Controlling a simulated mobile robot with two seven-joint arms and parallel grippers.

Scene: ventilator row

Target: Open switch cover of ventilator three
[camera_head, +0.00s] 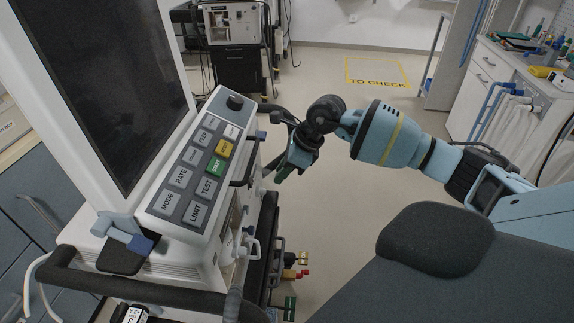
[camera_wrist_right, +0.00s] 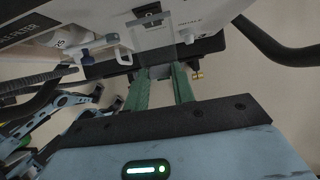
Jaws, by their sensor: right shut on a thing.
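The ventilator (camera_head: 185,175) stands at the left in the head view, with a dark screen and a grey button panel. My right gripper (camera_head: 284,172) is at its right side, its green tips partly hidden in the head view. In the right wrist view the green fingers (camera_wrist_right: 160,72) reach up to the ventilator's underside edge. They are shut on a greyish, see-through flap that looks like the switch cover (camera_wrist_right: 183,48). How far the cover is swung is hard to tell. My left gripper is not in view.
A dark push handle (camera_head: 130,288) and side rail are close to the ventilator. Hoses and coloured fittings (camera_head: 293,268) hang low at its right. Another machine (camera_head: 236,25) stands at the back. A counter (camera_head: 510,75) is at the right. The floor between is clear.

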